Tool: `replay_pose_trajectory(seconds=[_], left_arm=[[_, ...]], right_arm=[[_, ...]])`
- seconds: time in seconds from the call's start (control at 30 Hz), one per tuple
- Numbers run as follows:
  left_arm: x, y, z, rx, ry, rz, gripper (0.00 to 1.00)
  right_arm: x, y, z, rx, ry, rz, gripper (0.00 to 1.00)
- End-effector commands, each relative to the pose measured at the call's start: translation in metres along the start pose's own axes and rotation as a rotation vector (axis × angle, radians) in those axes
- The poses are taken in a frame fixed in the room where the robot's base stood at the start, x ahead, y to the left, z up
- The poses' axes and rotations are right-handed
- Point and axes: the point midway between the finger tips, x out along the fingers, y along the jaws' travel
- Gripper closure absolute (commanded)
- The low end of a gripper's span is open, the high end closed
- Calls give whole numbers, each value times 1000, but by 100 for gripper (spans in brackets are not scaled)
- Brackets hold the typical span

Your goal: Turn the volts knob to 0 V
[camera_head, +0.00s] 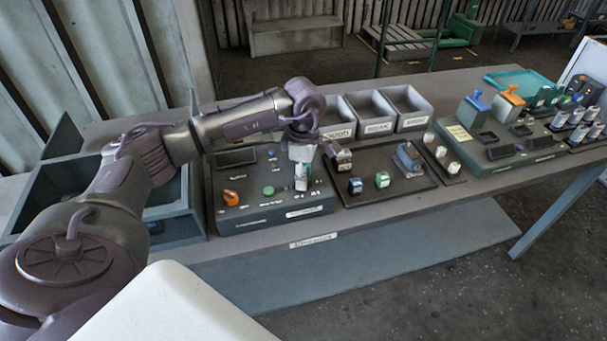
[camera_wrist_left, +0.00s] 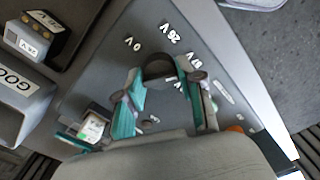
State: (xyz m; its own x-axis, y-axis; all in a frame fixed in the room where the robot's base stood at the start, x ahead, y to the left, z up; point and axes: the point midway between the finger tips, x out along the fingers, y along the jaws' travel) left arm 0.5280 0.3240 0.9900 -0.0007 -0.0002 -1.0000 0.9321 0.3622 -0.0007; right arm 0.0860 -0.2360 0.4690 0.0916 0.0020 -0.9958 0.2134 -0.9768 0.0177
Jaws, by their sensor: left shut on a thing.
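The volts knob (camera_wrist_left: 158,66) is a dark round knob on the grey control panel (camera_wrist_left: 85,85). In the left wrist view, printed marks "0 V" and "26 V" stand around it, with another mark partly covered by the fingers. My left gripper (camera_wrist_left: 163,80) has its teal-padded fingers on either side of the knob and is shut on it. In the head view my left gripper (camera_head: 301,180) points down at the right part of the panel (camera_head: 260,212) and hides the knob. Which way the knob points is not clear. My right gripper is not in view.
The panel also carries an orange knob (camera_head: 231,198), a green button (camera_head: 268,190) and a dark screen (camera_head: 235,157). A dark tray (camera_head: 350,200) with small blocks lies to its right. Grey labelled bins (camera_head: 373,112) stand behind, and an open box (camera_head: 180,225) is on the left.

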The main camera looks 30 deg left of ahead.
Motion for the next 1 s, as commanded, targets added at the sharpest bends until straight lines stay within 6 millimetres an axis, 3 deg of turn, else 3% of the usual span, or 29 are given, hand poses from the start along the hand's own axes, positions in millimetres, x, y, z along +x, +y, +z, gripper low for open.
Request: replay_pose_trajectory(seconds=[0.27, 1.0], left_arm=[[1, 1, 0, -154, 0, 3, 97], [1, 1, 0, -849, -1, 2, 97]], right_arm=[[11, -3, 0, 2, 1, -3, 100], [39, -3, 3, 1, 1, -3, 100]])
